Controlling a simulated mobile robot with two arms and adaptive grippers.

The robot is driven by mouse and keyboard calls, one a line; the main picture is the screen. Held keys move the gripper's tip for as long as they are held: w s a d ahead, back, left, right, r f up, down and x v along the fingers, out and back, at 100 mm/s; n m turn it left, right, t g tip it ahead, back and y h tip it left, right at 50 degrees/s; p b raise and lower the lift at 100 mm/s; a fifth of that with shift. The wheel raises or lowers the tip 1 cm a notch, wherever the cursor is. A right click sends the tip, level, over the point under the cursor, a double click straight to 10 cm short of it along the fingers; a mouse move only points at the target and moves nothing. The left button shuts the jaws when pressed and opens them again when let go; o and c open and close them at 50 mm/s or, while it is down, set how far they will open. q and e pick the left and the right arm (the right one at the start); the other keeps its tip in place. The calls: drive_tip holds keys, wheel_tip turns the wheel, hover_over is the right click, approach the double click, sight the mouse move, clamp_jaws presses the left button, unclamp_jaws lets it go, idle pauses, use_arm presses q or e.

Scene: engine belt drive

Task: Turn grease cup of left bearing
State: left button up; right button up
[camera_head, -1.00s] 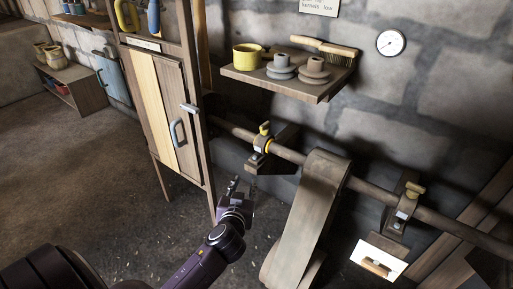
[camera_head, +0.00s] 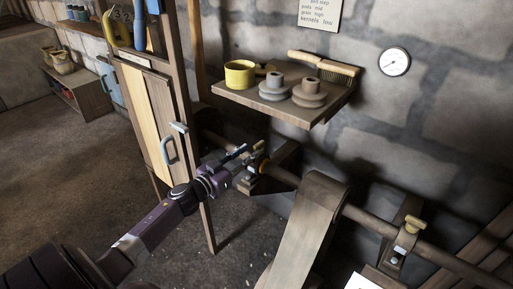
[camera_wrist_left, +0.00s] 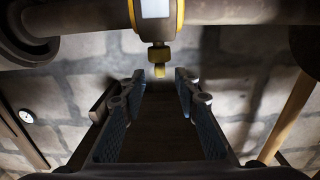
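The left bearing (camera_head: 251,176) sits on the shaft below the shelf, and my left gripper (camera_head: 241,153) covers part of it. In the left wrist view the bearing (camera_wrist_left: 156,18) is a yellow-edged collar around the shaft. Its small brass grease cup (camera_wrist_left: 160,60) sticks out toward the gripper. My left gripper (camera_wrist_left: 157,84) is open in that view. The cup is centred between the fingers' line, around the level of the fingertips, with a gap on both sides. Whether it is fully between the tips I cannot tell. My right gripper is not in view.
A shelf (camera_head: 290,112) with a yellow mug, pulleys and a brush overhangs the shaft. A wide belt (camera_head: 309,222) runs down right of the bearing. A second bearing (camera_head: 405,240) with a brass cup is farther right. A wooden cabinet (camera_head: 154,125) stands left.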

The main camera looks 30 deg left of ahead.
sight(254, 149)
use_arm(q)
drive_tip(key=shift+w+d+f+b, duration=0.1)
drive_tip(key=shift+w+d+b, duration=0.05)
drive_tip(key=shift+w, duration=1.05)
drive_tip(key=shift+w+d+b, duration=0.1)
drive_tip(key=shift+w+b, duration=0.05)
drive_tip(key=shift+w, duration=1.05)
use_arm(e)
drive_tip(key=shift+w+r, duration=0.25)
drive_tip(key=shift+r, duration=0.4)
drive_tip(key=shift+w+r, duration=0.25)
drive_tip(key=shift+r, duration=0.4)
use_arm(q)
clamp_jaws()
